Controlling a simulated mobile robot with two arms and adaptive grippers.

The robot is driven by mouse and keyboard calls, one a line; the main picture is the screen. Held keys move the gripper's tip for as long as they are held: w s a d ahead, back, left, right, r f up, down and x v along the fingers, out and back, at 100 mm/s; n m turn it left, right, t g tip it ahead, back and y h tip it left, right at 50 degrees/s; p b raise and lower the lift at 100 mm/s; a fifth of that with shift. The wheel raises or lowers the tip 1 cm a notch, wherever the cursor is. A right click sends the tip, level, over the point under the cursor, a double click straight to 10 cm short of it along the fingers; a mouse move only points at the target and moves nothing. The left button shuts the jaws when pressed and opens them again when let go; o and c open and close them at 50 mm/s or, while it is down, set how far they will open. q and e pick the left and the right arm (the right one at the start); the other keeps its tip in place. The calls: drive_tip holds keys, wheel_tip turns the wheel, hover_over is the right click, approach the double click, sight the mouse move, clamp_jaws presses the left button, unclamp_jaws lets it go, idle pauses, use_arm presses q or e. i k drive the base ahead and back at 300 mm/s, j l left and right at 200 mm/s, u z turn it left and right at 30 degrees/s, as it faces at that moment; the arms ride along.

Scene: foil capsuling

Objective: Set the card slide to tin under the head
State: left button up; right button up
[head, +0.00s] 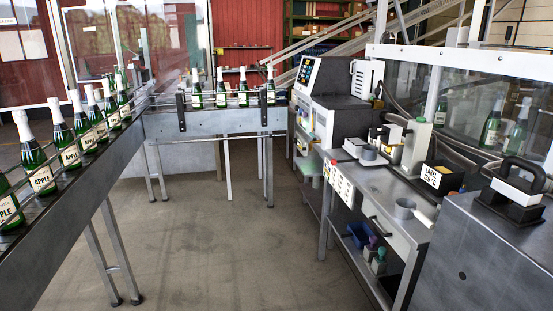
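White cards or panels with small dark and red marks (339,183) hang on the near left edge of the grey workbench (385,190). They are too small to read, and I cannot tell which part, if any, is the card slide or where it is set. A small bench machine with a pale upright body (416,147) stands at the back of the bench, with grey round parts in front of it. A setting of tin cannot be made out. Neither of my grippers is in view.
A grey cabinet (480,255) with a black-handled device (514,190) stands at right. A conveyor (75,185) with several green bottles runs along the left. The floor (230,235) between is clear.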

sight(354, 145)
drive_tip(key=i, duration=1.1)
drive_tip(key=i+l+u, duration=0.15)
drive_tip(key=i, duration=0.95)
